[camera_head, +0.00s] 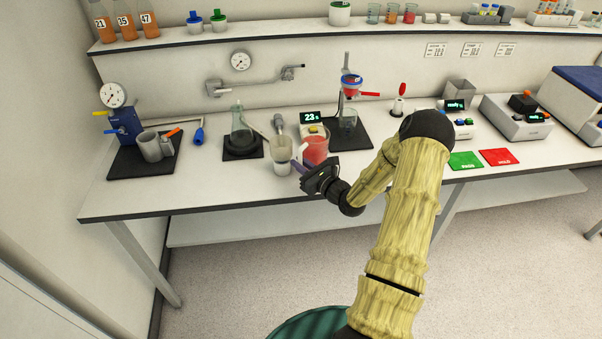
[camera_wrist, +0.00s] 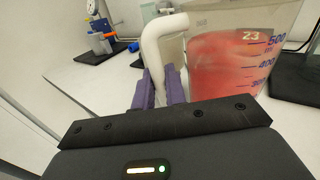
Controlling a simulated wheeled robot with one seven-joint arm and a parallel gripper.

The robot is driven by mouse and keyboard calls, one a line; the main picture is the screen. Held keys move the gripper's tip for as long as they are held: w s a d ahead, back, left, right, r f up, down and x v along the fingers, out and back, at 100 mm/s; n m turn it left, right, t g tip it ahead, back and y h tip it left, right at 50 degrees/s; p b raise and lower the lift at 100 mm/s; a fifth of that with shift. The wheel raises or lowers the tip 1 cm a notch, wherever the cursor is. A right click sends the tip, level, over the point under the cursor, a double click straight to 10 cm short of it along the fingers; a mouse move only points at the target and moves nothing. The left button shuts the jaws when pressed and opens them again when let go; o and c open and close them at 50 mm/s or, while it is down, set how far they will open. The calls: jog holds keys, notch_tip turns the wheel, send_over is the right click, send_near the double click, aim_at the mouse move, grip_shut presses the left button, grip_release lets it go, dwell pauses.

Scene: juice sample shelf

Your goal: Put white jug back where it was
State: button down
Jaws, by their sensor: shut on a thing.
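The white jug is a clear jug (camera_head: 316,148) with a white handle and red juice inside. The wrist view shows it at the upper right, marked 23 with a volume scale (camera_wrist: 235,65). My gripper (camera_head: 303,168) is shut on its white handle (camera_wrist: 158,40), with purple fingers on both sides of it. The jug looks upright, near the bench's front. I cannot tell whether its base touches the bench.
A pale beaker (camera_head: 281,160) stands close left of the jug. A small device with a lit display (camera_head: 312,118) is just behind. A stand on a black base (camera_head: 352,135) is to the right. The bench front (camera_head: 215,190) is clear at left.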

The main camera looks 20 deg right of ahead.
jog(key=shift+f+p, duration=0.35)
jog(key=shift+f, duration=1.7)
jog(key=shift+f, duration=0.2)
jog(key=c, duration=1.4)
grip_release()
jog(key=shift+c, duration=0.2)
jog(key=shift+r, duration=0.1)
